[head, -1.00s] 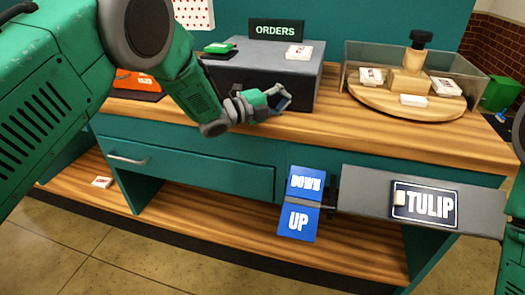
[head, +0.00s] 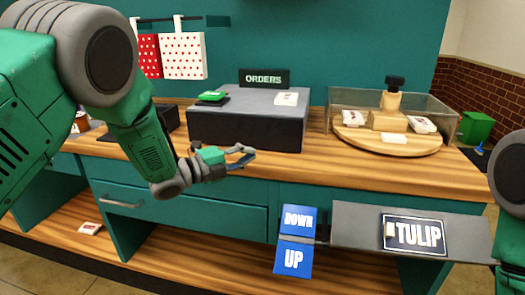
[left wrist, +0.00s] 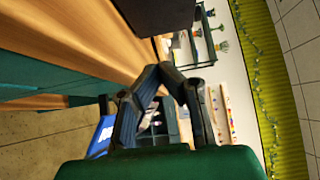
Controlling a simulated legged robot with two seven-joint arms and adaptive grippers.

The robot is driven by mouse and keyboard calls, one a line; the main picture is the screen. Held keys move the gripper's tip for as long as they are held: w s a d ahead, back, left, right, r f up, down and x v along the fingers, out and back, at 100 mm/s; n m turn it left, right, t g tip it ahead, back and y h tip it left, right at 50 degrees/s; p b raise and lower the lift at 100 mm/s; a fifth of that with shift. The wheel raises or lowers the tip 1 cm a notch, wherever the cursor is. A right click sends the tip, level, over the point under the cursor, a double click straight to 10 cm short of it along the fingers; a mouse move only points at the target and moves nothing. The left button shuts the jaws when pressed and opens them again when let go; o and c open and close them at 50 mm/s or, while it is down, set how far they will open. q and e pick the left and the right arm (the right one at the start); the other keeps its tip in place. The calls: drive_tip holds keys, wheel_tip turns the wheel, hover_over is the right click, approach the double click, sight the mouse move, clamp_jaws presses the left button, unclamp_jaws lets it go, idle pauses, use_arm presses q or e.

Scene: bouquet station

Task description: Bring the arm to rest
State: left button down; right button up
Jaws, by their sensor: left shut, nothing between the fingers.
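My left arm comes in from the left in the head view. Its gripper (head: 240,156) hangs in front of the counter's front edge, above the drawer front, below and in front of the dark grey box. In the left wrist view the two fingers of the left gripper (left wrist: 162,72) meet at their tips with nothing between them. My right gripper is not in view; only a part of my right arm shows at the right edge of the head view.
Below hang a blue DOWN/UP sign (head: 294,244) and a grey panel with a TULIP label (head: 413,234). A drawer handle (head: 121,202) sticks out at left.

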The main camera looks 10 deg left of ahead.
use_arm(q)
drive_tip(key=s+a+f+n+g+y, duration=0.1)
drive_tip(key=s+a+f+n+y, duration=0.35)
drive_tip(key=s+f+n, duration=0.55)
drive_tip(key=s+a+f+n+g+y, duration=0.2)
drive_tip(key=s+a+f+n+y, duration=0.3)
drive_tip(key=f, duration=0.9)
drive_tip(key=s+a+f+n+g+y, duration=0.1)
drive_tip(key=s+f+n+g, duration=0.2)
drive_tip(key=s, duration=0.7)
drive_tip(key=s+a+f+n+g+y, duration=0.1)
drive_tip(key=s+n, duration=0.4)
drive_tip(key=s, duration=0.5)
drive_tip(key=s+a+f+n+g+y, duration=0.1)
drive_tip(key=s+f+n+g, duration=0.2)
drive_tip(key=s, duration=0.7)
drive_tip(key=shift+s+a+f+n+g+y, duration=0.25)
drive_tip(key=shift+s+f+n+g+y, duration=0.15)
drive_tip(key=shift+f+g, duration=0.4)
